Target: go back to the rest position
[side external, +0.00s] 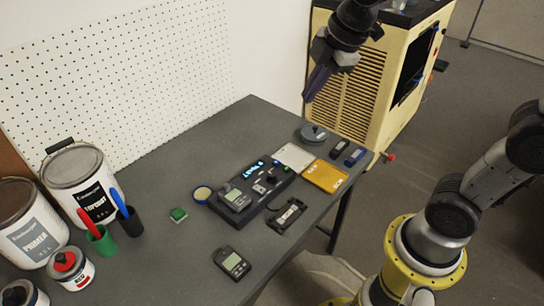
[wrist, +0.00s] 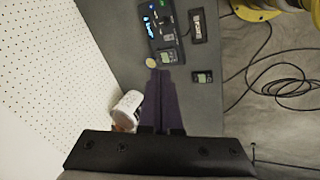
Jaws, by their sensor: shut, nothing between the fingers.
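My gripper (side external: 317,82) hangs high above the far end of the table in the side view, its dark fingers together and pointing down. In the wrist view the fingers (wrist: 160,75) are shut with nothing between them. A second handheld device (side external: 232,263) lies near the front edge. A black bracket-like part (side external: 287,215) lies beside the tray. My gripper touches none of these.
A yellow tray (side external: 326,176), a white tray (side external: 294,156) and a grey round thing (side external: 314,133) lie at the far end. Paint cans (side external: 78,181) and cups with pens (side external: 129,220) stand at the left. A white pegboard (side external: 120,80) backs the table. A cream cabinet (side external: 360,85) stands behind.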

